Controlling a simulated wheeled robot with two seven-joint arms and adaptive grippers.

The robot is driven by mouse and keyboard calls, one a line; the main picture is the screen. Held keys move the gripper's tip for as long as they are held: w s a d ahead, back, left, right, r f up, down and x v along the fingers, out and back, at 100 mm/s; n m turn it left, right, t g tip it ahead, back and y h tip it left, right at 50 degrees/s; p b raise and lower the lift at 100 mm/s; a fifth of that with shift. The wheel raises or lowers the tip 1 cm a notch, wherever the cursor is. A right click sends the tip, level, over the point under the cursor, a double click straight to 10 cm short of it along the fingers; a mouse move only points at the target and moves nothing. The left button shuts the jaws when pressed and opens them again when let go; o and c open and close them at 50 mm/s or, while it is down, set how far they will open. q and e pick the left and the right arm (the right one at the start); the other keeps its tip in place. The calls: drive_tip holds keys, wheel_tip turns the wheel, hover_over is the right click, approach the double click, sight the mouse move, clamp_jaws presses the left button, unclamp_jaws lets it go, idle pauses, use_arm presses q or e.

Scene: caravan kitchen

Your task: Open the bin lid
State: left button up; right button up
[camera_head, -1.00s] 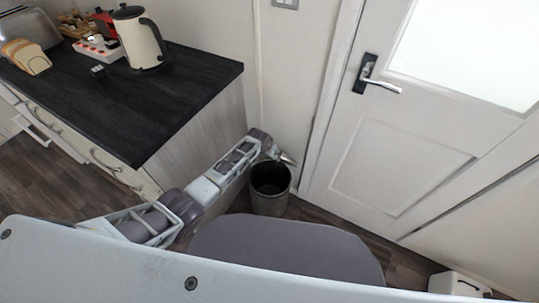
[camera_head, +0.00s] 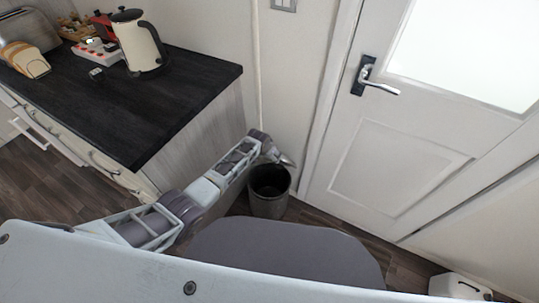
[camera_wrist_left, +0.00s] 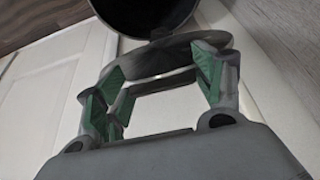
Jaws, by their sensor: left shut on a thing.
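The dark round bin (camera_head: 269,207) stands on the floor in the corner between the counter end and the door. Its mouth is uncovered and its dark inside shows. In the left wrist view the bin's dark opening (camera_wrist_left: 145,14) is at the top. A grey curved piece, seemingly the bin lid (camera_wrist_left: 165,58), lies below it between the green-padded fingers of my left gripper (camera_wrist_left: 160,78). That gripper is shut on the lid. In the head view my left gripper (camera_head: 274,152) is above the bin's back rim, small and partly hidden by the wrist. My right gripper is not in view.
The counter (camera_head: 130,100) with a kettle (camera_head: 139,42) and other items is at the left. The white door (camera_head: 400,130) is close on the bin's right. A grey rounded surface is in front of the bin. A small white box (camera_head: 460,286) is at the lower right.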

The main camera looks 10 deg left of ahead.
use_arm(q)
drive_tip(key=shift+s+a+f, duration=0.1)
drive_tip(key=shift+s+f, duration=0.15)
drive_tip(key=shift+f, duration=0.1)
drive_tip(key=o, duration=1.2)
drive_tip(key=shift+o, duration=1.4)
drive_tip(key=shift+w, duration=0.2)
drive_tip(key=shift+r, duration=0.4)
drive_tip(key=shift+v, duration=5.65)
